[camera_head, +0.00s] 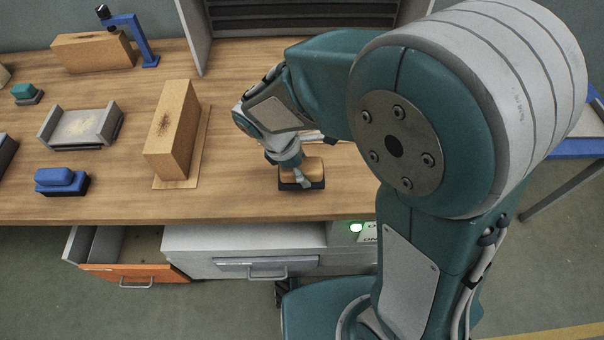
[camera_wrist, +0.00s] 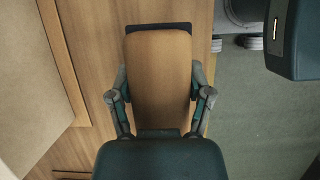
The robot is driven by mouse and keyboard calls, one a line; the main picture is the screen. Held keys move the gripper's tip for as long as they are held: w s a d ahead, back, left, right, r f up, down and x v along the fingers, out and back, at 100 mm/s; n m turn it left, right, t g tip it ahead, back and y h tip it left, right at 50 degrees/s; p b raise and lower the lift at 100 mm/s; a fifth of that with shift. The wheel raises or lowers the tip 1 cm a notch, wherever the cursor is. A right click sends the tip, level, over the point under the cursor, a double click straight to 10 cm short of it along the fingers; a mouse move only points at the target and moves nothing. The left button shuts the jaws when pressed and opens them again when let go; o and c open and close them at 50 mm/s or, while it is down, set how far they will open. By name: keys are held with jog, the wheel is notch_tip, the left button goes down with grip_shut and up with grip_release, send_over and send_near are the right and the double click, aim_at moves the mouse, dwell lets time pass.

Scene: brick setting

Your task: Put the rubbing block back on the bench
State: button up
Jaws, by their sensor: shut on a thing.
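The rubbing block (camera_head: 314,168), with a tan wooden top and a dark base, is at the front part of the wooden bench (camera_head: 235,190), right of centre. My gripper (camera_head: 299,176) reaches down over it and is shut on it. In the wrist view, the two fingers of my gripper (camera_wrist: 160,85) press on both long sides of the rubbing block (camera_wrist: 160,55), and its dark base shows at the far end. The block looks level. I cannot tell whether its base touches the bench top or is just above it.
A tall tan block (camera_head: 172,130) stands on a thin board left of the gripper. Further left are a blue block (camera_head: 61,181), a grey tray (camera_head: 80,128) and a green block (camera_head: 25,91). An orange drawer (camera_head: 135,273) stands open below the bench's front edge.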

jog(key=shift+w+a+f, duration=0.1)
jog(key=shift+w+f, duration=0.25)
jog(key=shift+f, duration=1.7)
jog(key=o, duration=1)
jog(key=shift+f, duration=0.1)
jog(key=v, duration=1.2)
jog(key=s+d+r+m+t+y, duration=0.1)
jog(key=s+d+r+m+t, duration=0.1)
jog(key=d+m, duration=0.3)
jog(key=s+d+r+m+t+y, duration=0.2)
jog(key=s+d+r+m, duration=0.2)
jog(key=s+d+m, duration=0.1)
jog(key=s+d+r+m+t+y, duration=0.1)
jog(key=s+d+r+m, duration=0.2)
jog(key=d+m, duration=0.4)
jog(key=shift+s+r+m+t+y, duration=0.25)
jog(key=shift+r+m+t+y, duration=0.05)
jog(key=shift+r+t, duration=0.15)
